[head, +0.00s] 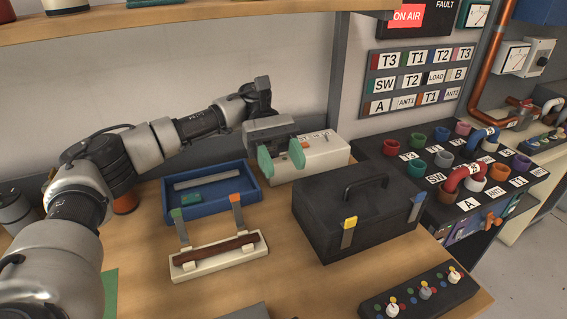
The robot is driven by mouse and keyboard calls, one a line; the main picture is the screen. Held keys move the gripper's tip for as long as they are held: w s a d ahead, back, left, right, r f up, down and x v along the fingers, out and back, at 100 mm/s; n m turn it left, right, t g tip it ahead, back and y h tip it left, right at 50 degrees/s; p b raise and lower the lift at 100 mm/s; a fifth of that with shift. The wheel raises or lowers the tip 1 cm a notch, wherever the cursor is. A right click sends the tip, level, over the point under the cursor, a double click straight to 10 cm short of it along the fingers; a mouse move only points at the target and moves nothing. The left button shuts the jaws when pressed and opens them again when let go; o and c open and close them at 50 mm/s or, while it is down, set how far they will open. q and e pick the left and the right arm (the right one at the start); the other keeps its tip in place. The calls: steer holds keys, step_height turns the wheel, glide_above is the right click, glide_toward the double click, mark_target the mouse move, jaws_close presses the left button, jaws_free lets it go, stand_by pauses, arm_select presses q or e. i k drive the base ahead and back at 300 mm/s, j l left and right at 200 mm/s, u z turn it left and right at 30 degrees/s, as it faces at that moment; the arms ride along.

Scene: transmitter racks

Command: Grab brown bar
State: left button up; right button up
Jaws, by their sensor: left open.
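The brown bar (218,249) lies lengthwise in a cream-coloured holder (241,257) on the wooden bench, in the middle of the head view. My right gripper does not show.
A blue tray (252,190) with a grey bar and a green piece lies behind the holder. A black toolbox (330,205) with a handle stands to its right. A switch box (420,297) is at the front right. A shelf (200,25) hangs above.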

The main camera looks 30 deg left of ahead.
mark_target(237, 242)
steer(key=k+l, duration=0.4)
steer(key=k, duration=0.2)
steer(key=k+l, duration=0.45)
steer(key=k, duration=0.15)
steer(key=k+l, duration=0.4)
steer(key=k, duration=0.2)
